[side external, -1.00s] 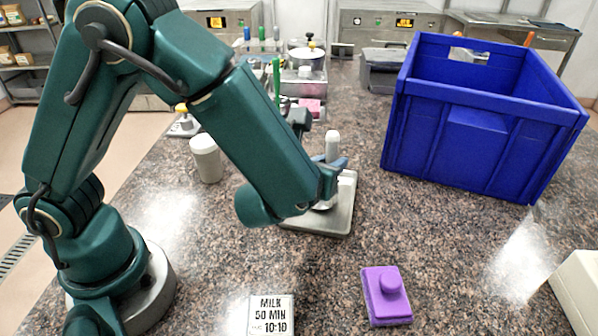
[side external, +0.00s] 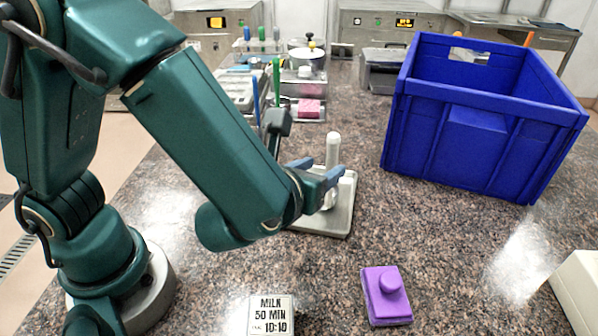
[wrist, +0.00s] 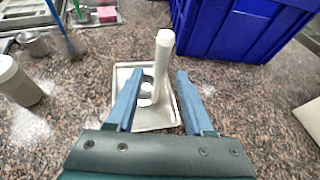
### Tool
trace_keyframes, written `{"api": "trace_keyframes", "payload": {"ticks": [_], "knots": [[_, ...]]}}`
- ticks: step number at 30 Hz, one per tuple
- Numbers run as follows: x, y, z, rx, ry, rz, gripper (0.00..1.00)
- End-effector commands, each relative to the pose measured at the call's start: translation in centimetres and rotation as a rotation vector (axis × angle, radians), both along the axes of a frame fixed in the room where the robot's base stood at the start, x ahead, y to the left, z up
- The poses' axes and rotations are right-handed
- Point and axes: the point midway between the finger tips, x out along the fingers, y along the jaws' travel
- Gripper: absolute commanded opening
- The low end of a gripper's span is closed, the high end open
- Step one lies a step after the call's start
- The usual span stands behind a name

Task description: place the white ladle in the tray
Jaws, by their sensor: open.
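The white ladle stands upright in the grey tray (side external: 337,228), its pale handle (side external: 333,150) pointing up. In the wrist view the handle (wrist: 163,60) rises between the fingers, with the ladle's low end over the tray floor (wrist: 160,116). My gripper (side external: 325,175) is open, with its blue fingers to either side of the ladle. The wrist view shows a gap between the fingertips (wrist: 160,73) and the handle. The fingers partly hide the ladle's lower part in the side view.
A blue crate (side external: 480,130) stands behind and right. A purple block with a knob (side external: 385,297) and a milk timer sign (side external: 270,314) are in front. A white box (side external: 580,290) is at the right edge. A pale lidded cup (wrist: 18,82) stands left. The counter right of the tray is clear.

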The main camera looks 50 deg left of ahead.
Motion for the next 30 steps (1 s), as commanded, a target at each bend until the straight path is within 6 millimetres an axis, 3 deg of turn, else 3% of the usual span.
{"api": "trace_keyframes", "payload": {"ticks": [5, 8, 11, 15, 18, 24, 30], "knots": [[-1.5, -0.5, 0.7, -0.004, -0.002, 0.003, 0.52], [-2.1, 0.7, 1.0, -0.055, 0.005, 0.074, 0.52], [-3.4, 3.9, 1.2, -0.203, 0.012, 0.264, 0.52], [-7.4, 8.7, 1.1, -0.553, -0.005, 0.681, 0.52], [-10.6, 10.2, 0.9, -0.839, -0.047, 0.984, 0.52], [-14.7, 8.8, 1.4, -1.440, -0.194, 1.506, 0.52], [-15.1, 6.4, 3.3, -1.915, -0.333, 1.799, 0.52]]}}
